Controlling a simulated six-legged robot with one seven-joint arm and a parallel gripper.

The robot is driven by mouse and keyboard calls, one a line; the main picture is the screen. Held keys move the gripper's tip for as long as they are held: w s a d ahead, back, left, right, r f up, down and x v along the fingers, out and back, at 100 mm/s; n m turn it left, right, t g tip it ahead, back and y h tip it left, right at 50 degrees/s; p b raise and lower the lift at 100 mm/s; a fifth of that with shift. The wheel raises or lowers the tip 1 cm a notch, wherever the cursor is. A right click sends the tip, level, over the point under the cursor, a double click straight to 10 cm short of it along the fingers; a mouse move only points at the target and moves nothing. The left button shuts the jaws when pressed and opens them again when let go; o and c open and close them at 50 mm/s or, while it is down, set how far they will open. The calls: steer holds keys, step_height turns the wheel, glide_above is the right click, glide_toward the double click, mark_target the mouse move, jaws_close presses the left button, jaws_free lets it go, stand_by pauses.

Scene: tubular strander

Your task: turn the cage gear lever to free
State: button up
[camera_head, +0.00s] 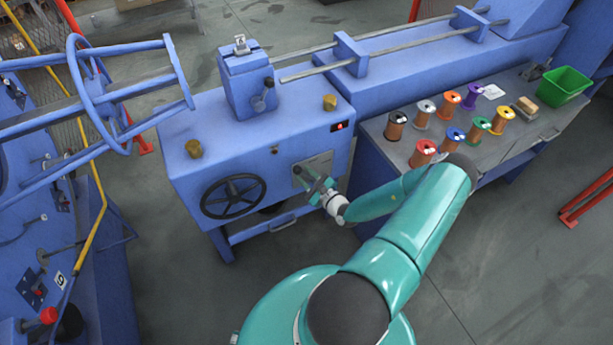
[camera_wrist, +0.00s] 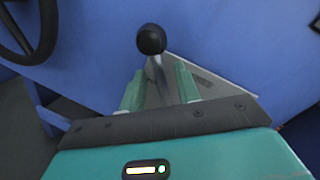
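The lever has a black ball knob (camera_wrist: 151,39) on a metal shaft, standing in front of a grey plate (camera_wrist: 222,82) on the blue machine. My gripper (camera_wrist: 160,88) is open, with one green finger on each side of the shaft, below the knob. I cannot tell whether either finger touches the shaft. In the head view my gripper (camera_head: 317,185) is at the machine's front, over the lower part of the grey plate (camera_head: 318,160). The lever itself is hard to make out there, and the plate's markings are too small to read.
A black handwheel (camera_head: 233,196) is left of my gripper. A second lever with a dark knob (camera_head: 259,103) is on the upper housing. A bench (camera_head: 393,151) with several coloured spools and a green bin (camera_head: 563,86) stands right. The floor in front is clear.

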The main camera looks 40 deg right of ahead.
jaws_close()
